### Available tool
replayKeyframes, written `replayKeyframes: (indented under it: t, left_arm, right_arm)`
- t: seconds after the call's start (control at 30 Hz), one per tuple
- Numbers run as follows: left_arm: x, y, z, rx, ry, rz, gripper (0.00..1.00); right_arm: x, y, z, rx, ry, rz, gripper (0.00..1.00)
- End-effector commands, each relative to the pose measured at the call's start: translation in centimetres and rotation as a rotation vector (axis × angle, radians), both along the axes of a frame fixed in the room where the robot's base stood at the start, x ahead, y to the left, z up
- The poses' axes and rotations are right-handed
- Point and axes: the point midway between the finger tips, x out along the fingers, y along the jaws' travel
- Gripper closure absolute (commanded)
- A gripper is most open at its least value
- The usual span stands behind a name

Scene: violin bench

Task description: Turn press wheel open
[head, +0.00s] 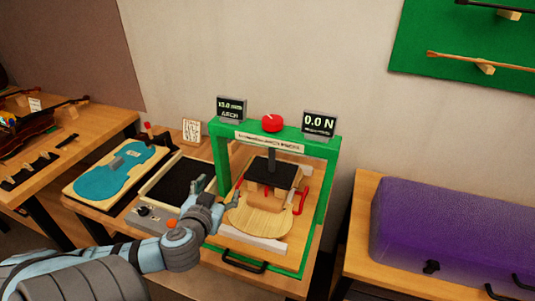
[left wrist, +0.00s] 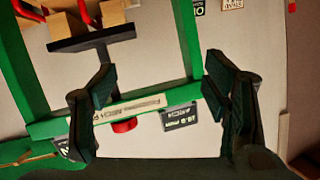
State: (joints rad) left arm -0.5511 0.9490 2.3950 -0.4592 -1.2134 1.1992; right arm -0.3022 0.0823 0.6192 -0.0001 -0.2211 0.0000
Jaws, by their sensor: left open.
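The press wheel (head: 272,123) is a red knob on top of the green press frame (head: 328,190). It also shows in the left wrist view (left wrist: 124,125), upside down, between my fingers and beyond them. My left gripper (head: 217,188) is open and empty, in front of the press frame's left post, below and left of the wheel and apart from it. Its two dark fingers (left wrist: 160,78) stand wide apart in the left wrist view. Under the wheel, a dark pressing plate (head: 273,174) sits over wooden blocks and a pale violin plate (head: 258,220). My right gripper is not in view.
Two small displays flank the wheel: the left one (head: 231,109) reads 15.0 mm, the right one (head: 319,123) 0.0 N. Red clamps (head: 300,198) stand by the blocks. A black tray (head: 172,185) and blue violin form (head: 118,172) lie left; a purple case (head: 450,235) is right.

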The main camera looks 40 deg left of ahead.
Motion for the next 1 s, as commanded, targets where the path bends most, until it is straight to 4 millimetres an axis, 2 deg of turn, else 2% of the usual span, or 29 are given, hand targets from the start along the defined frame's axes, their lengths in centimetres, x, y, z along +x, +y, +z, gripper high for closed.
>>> replayKeyframes:
  t: [0.03, 0.1, 0.2, 0.33, 0.43, 0.6, 0.9, 1.0]
  left_arm:
    - [1.8, -0.8, 4.0, 0.006, -0.123, -0.064, 0.31]
    - [3.4, -2.6, 8.4, -0.028, -0.266, -0.155, 0.31]
    - [4.6, -4.5, 11.5, -0.072, -0.367, -0.243, 0.31]
    - [5.8, -4.8, 11.7, -0.089, -0.396, -0.266, 0.31]
    - [7.4, -4.3, 11.4, -0.087, -0.399, -0.262, 0.31]
    - [10.1, -3.4, 11.5, -0.095, -0.402, -0.252, 0.31]
    - [16.3, -2.0, 12.4, -0.102, -0.395, -0.257, 0.31]
    - [17.7, -1.5, 12.3, -0.096, -0.391, -0.256, 0.31]
  right_arm:
    - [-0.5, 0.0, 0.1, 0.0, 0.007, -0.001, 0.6]
    - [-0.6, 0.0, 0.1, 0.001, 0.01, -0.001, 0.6]
    - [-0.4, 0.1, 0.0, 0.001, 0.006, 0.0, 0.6]
    - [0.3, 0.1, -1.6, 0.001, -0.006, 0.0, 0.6]
    - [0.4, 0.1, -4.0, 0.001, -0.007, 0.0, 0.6]
    - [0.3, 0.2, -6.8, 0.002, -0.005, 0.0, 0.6]
    - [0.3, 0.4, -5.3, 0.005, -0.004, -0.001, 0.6]
    - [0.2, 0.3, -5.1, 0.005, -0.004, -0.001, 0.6]
